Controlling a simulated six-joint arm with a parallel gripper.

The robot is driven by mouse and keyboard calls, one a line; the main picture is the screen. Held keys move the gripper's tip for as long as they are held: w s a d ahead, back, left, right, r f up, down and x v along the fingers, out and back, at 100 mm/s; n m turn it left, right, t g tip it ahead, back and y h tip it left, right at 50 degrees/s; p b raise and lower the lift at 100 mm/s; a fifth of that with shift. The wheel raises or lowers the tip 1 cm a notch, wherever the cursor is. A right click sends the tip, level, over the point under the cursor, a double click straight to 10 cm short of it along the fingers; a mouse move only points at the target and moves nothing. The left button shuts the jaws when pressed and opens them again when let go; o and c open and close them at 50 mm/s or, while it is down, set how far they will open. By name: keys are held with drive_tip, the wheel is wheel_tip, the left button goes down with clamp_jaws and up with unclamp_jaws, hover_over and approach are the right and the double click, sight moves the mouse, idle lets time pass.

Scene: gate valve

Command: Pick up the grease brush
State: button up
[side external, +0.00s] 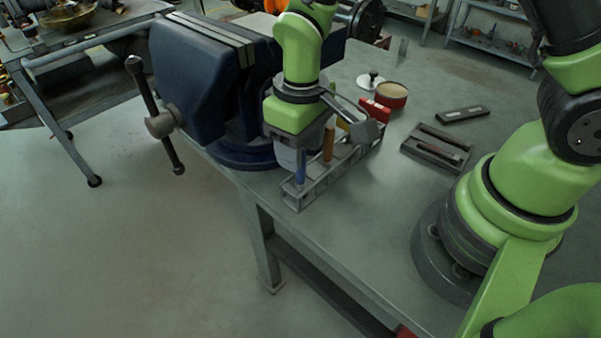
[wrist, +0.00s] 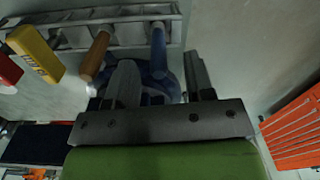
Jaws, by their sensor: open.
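A narrow grey rack (side external: 318,187) stands along the front edge of the bench, with upright handles in it. One handle is blue (side external: 300,170) and one is wooden brown (side external: 328,143). Both also show in the wrist view, the blue handle (wrist: 158,48) and the wooden handle (wrist: 94,55). No bristles are visible, so I cannot tell which one is the grease brush. My gripper (wrist: 162,82) is open, and the blue handle shows between its two fingers; the wooden handle is just left of them. I cannot tell whether a finger touches a handle. In the side view my gripper is low over the rack.
A big blue vise (side external: 195,85) stands close to the left of my gripper. A yellow item (wrist: 35,52) and a red item (wrist: 8,72) are beside the wooden handle. A round tin (side external: 391,95) and a dark tray (side external: 437,148) lie on the bench.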

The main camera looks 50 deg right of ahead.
sight(300, 182)
wheel_tip(300, 182, down, 4)
drive_tip(key=shift+f, duration=0.1)
clamp_jaws()
idle(0.4)
wheel_tip(300, 182, up, 10)
drive_tip(key=shift+r, duration=0.1)
idle(0.4)
